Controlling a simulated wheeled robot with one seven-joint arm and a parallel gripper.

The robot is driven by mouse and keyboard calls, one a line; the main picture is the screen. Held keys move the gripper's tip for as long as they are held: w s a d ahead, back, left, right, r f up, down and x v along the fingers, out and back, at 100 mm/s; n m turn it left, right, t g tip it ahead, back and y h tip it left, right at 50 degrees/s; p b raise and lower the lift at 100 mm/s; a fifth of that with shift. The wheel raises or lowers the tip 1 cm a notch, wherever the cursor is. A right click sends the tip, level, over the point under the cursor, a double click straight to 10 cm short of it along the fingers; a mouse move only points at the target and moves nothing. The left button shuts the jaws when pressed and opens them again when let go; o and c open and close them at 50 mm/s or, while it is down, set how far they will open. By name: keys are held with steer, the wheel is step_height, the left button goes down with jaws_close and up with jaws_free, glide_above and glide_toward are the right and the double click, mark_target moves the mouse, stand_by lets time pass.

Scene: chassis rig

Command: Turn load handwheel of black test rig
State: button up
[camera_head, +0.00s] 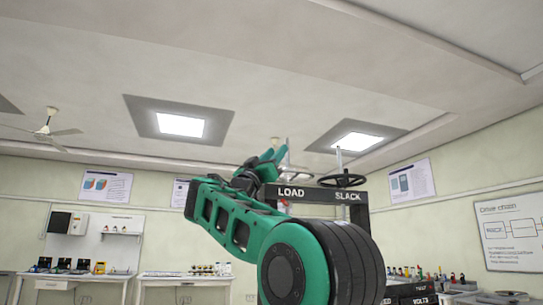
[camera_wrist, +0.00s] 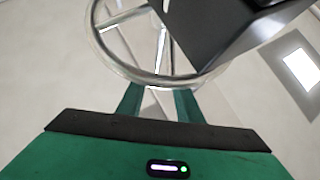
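The black test rig (camera_head: 318,196) stands ahead in the head view, its top beam marked LOAD and SLACK. In the wrist view a silver spoked handwheel (camera_wrist: 110,56) fills the upper middle, partly covered by a black block of the rig (camera_wrist: 225,35). In the head view my gripper (camera_head: 270,160) is at the LOAD end, above the beam, and hides most of what is there. In the wrist view my gripper (camera_wrist: 160,98) has its two green fingers apart, with their tips at the near rim of the wheel. Whether they touch the rim I cannot tell.
A black handwheel (camera_head: 343,181) sits on the SLACK end, right of my gripper, with an upright rod beside it. My green arm covers the rig's left side. Benches with small items (camera_head: 186,276) stand along the back wall.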

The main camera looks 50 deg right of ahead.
steer(key=shift+x, duration=0.9)
steer(key=shift+w, duration=0.1)
jaws_close()
stand_by(0.7)
jaws_free()
steer(key=v, duration=1)
steer(key=shift+a+f, duration=0.15)
steer(key=shift+f, duration=0.15)
